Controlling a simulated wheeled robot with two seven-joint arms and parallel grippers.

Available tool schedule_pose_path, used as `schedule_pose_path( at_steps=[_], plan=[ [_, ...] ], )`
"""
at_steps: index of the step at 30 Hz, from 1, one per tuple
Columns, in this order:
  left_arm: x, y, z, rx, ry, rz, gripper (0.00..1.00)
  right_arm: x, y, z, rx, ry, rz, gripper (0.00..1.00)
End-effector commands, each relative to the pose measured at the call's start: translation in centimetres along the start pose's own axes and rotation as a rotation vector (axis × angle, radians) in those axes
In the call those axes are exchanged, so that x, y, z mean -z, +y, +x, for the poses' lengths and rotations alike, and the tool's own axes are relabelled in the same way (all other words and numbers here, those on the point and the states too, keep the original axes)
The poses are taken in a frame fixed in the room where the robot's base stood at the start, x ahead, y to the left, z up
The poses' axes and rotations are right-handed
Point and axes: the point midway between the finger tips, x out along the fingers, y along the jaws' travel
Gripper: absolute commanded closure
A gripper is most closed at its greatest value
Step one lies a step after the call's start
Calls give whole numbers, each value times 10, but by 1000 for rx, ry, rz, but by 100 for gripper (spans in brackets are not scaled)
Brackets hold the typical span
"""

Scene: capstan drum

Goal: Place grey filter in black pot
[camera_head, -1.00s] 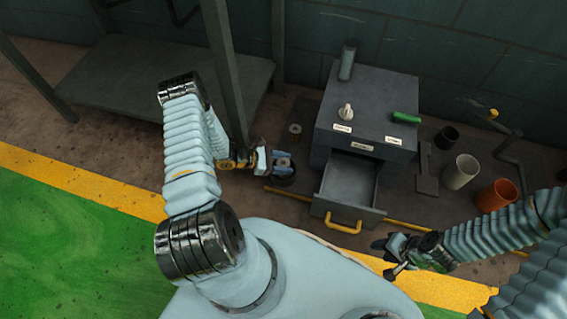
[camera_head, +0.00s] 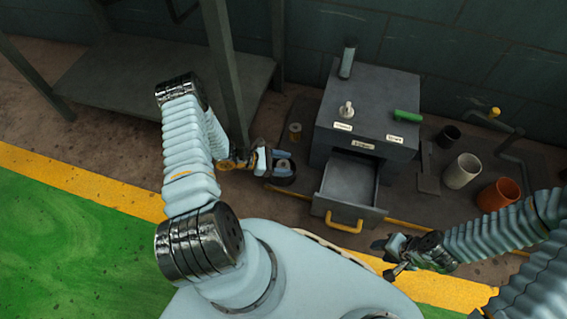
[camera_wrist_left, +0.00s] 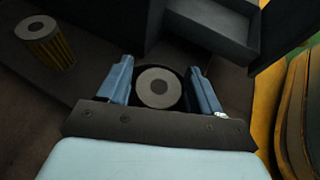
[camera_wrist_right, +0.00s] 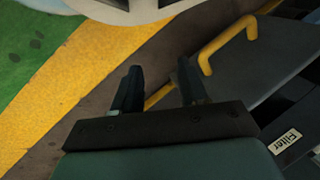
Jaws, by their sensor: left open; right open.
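In the head view the filter (camera_head: 283,164) and pot (camera_head: 286,180) are left of the cabinet. My left gripper (camera_wrist_left: 160,72) is open, its fingers on either side of the filter with visible gaps; I cannot tell their height over the rim. The left gripper (camera_head: 268,161) is also in the head view. My right gripper (camera_head: 392,258) is open and empty in front of the drawer; its fingers (camera_wrist_right: 155,88) show in the right wrist view.
A yellow-sided filter (camera_wrist_left: 50,45) stands beside the pot. A grey cabinet (camera_head: 375,100) has its drawer (camera_head: 348,185) open, with a yellow handle (camera_head: 343,226). A dark cup (camera_head: 447,137), white cup (camera_head: 461,171) and orange cup (camera_head: 498,194) stand right. A metal table (camera_head: 150,85) is at left.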

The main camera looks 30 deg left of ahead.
Motion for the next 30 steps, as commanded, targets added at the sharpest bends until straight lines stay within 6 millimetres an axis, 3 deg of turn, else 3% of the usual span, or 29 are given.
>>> schedule_pose_path(
  at_steps=[5, 15, 22, 26, 29, 30],
  plan=[
    [-16, 0, -6, 0, 0, 0, 36, 1, -5, -17, -2, 3, 1, 57],
    [-11, 1, -86, -4, 3, 0, 36, 1, -4, -16, -4, 5, 1, 57],
    [-11, 0, -119, 0, 0, 0, 36, 1, -4, -17, -4, 5, 1, 57],
    [-14, -14, -111, 69, 35, 24, 36, 1, -4, -17, -4, 5, 1, 57],
    [-20, -58, -80, 265, 141, 119, 36, 1, -4, -17, -4, 5, 1, 57],
    [-23, -84, -67, 383, 208, 201, 36, 1, -4, -17, -4, 5, 1, 57]
  ],
)
